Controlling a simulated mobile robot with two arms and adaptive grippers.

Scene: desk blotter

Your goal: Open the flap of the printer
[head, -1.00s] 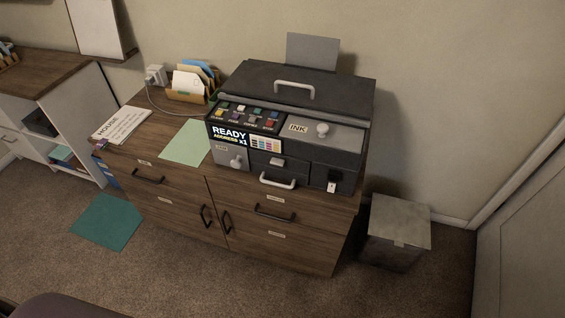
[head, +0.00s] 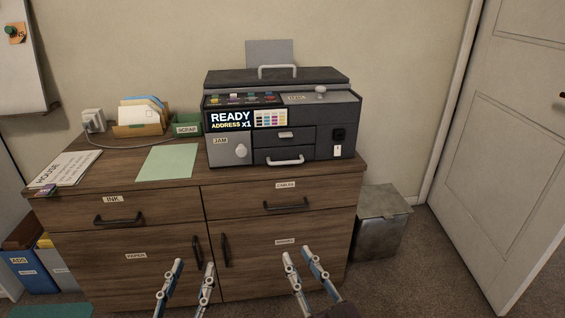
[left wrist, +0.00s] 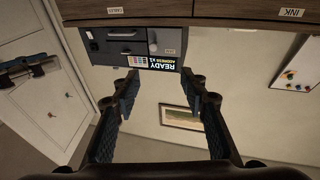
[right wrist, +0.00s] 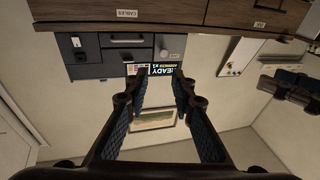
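The dark grey printer (head: 330,118) stands on a wooden cabinet, its screen reading "READY ADDRESS x1". Its top lid (head: 230,79) has a pale handle and looks shut. A flap with a round knob (head: 320,91) is on the top right. A grey "JAM" flap (head: 228,151) with a knob is on the front left and looks shut. The printer also shows upside down in the left wrist view (left wrist: 120,46) and right wrist view (right wrist: 85,60). My left gripper (head: 194,265) and right gripper (head: 298,253) are open and empty, low in front of the cabinet, apart from the printer.
The cabinet top (head: 118,168) holds a green sheet (head: 168,162), a card holder (head: 138,130), a "SCRAP" tray (head: 187,125) and a "HOUSE" paper (head: 66,168). A grey bin (head: 378,235) stands right of the cabinet. A white door (head: 520,130) is further right.

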